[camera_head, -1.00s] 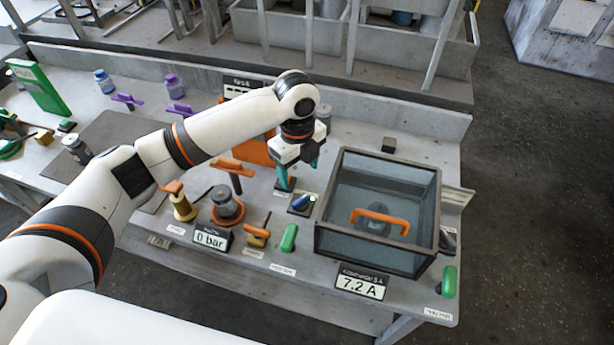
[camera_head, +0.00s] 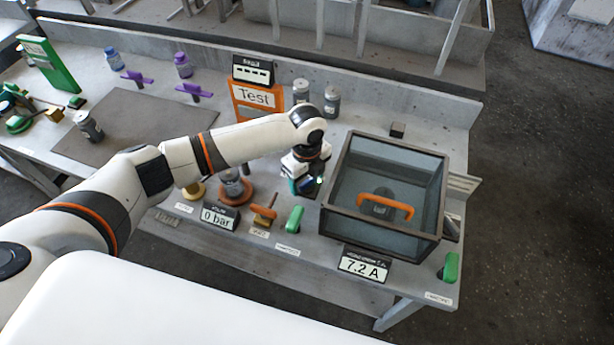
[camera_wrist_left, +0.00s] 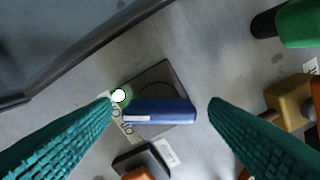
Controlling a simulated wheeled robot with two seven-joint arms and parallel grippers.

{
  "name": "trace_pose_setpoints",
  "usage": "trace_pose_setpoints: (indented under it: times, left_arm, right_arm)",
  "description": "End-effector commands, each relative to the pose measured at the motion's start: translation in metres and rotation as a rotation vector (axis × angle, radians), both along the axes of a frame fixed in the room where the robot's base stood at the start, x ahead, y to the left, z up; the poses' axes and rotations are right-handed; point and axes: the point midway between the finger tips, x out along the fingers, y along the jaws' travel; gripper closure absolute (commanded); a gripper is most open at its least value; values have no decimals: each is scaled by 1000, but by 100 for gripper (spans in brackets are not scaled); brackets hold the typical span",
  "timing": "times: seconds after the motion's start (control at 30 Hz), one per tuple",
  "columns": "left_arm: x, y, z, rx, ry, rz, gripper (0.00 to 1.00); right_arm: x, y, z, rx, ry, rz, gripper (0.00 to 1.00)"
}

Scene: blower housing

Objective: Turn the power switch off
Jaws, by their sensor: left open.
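The power switch (camera_wrist_left: 155,110) shows in the left wrist view as a dark square plate with a blue bar handle. A small lit greenish-white lamp (camera_wrist_left: 118,95) and a white lettered label sit at its edge. My left gripper (camera_wrist_left: 163,106) is open, its teal ribbed fingers on either side of the blue handle, with gaps to both ends. It also shows in the head view (camera_head: 306,184), low over the switch beside the glass-walled box, and hides most of the switch there. Whether the fingers reach down to handle height is hard to tell. My right gripper is not in view.
The glass-walled box (camera_head: 438,200) with an orange handle stands close to the right of my gripper. A green handle (camera_head: 294,219), a brass valve (camera_head: 264,214) and the "0 bar" display (camera_head: 220,216) stand in front. An orange "Test" panel (camera_head: 256,98) stands behind.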

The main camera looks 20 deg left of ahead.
Motion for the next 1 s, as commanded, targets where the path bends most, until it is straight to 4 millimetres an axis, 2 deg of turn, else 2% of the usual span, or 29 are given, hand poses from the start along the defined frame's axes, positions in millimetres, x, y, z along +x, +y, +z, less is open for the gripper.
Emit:
trace_pose_setpoints:
  times: [0.23,0.5,0.77,1.0]
  left_arm:
    - [0,0,-1,0,0,0,31]
    - [0,0,0,0,0,0,75]
    - [0,0,1,-1,1,22,76]
    - [0,0,3,-1,3,134,76]
  right_arm:
    - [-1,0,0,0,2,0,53]
    - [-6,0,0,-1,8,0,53]
    - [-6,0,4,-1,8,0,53]
    - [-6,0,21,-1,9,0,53]
